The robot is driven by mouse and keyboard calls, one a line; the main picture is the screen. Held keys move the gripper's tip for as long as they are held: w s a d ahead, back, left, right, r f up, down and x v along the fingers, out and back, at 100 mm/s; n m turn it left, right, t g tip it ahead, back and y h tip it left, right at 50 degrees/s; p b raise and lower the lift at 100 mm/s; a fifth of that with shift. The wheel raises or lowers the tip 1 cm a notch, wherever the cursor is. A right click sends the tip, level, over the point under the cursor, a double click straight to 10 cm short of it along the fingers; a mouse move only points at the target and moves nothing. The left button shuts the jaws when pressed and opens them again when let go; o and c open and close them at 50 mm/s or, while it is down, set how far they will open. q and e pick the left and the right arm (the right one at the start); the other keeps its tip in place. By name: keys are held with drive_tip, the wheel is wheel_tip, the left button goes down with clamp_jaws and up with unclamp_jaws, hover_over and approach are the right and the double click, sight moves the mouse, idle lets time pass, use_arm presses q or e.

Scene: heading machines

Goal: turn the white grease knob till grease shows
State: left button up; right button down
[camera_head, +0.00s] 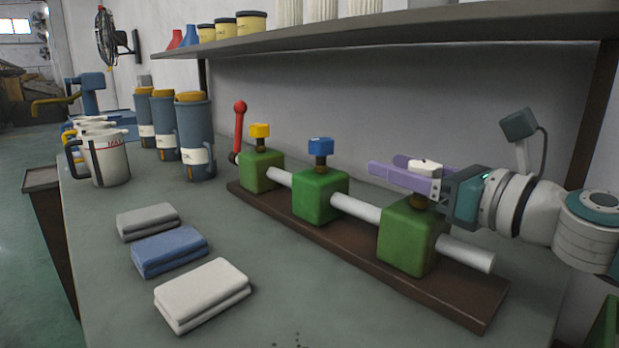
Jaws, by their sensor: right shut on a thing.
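The white grease knob (425,167) sits on top of the nearest green block (408,240), on a short brass-coloured stem. My right gripper (405,172) comes in from the right with its purple fingers on either side of the white knob, shut on it. The fingers hide part of the knob's sides. A blue knob (320,147) stands on the middle green block and a yellow knob (260,131) on the far one. A white rod (355,209) runs through the blocks on a brown base (370,262). I see no grease at the nearest block. My left gripper is not in view.
A red-tipped lever (239,125) stands at the far end of the base. Folded grey, blue and white cloths (202,295) lie front left. Blue canisters (195,135) and white jugs (107,158) stand at the back left. A shelf (400,30) overhangs the bench.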

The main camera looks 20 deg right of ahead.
drive_tip(key=n+g+y+b, duration=0.2)
drive_tip(key=n+y+b, duration=0.1)
drive_tip(key=s+a+n+g+y+b, duration=0.1)
drive_tip(key=n+g+y+b, duration=0.1)
drive_tip(key=g+y+b, duration=0.1)
drive_tip(key=a+n+g+y+b, duration=0.1)
drive_tip(key=n+g+y+b, duration=0.2)
drive_tip(key=y+b, duration=0.1)
drive_tip(key=shift+s+f+n+b, duration=0.2)
drive_tip(key=shift+s+n+b, duration=0.1)
drive_tip(key=shift+b, duration=0.25)
drive_tip(key=shift+s+a+r+n+g+y+b, duration=0.15)
drive_tip(key=shift+n+g+y+b, duration=0.35)
drive_tip(key=shift+g+b, duration=0.4)
drive_tip(key=shift+s+a+n+g+y+b, duration=0.15)
drive_tip(key=shift+n+g+y+b, duration=0.35)
drive_tip(key=shift+g+b, duration=0.4)
drive_tip(key=shift+d, duration=0.1)
drive_tip(key=shift+c, duration=1.4)
unclamp_jaws()
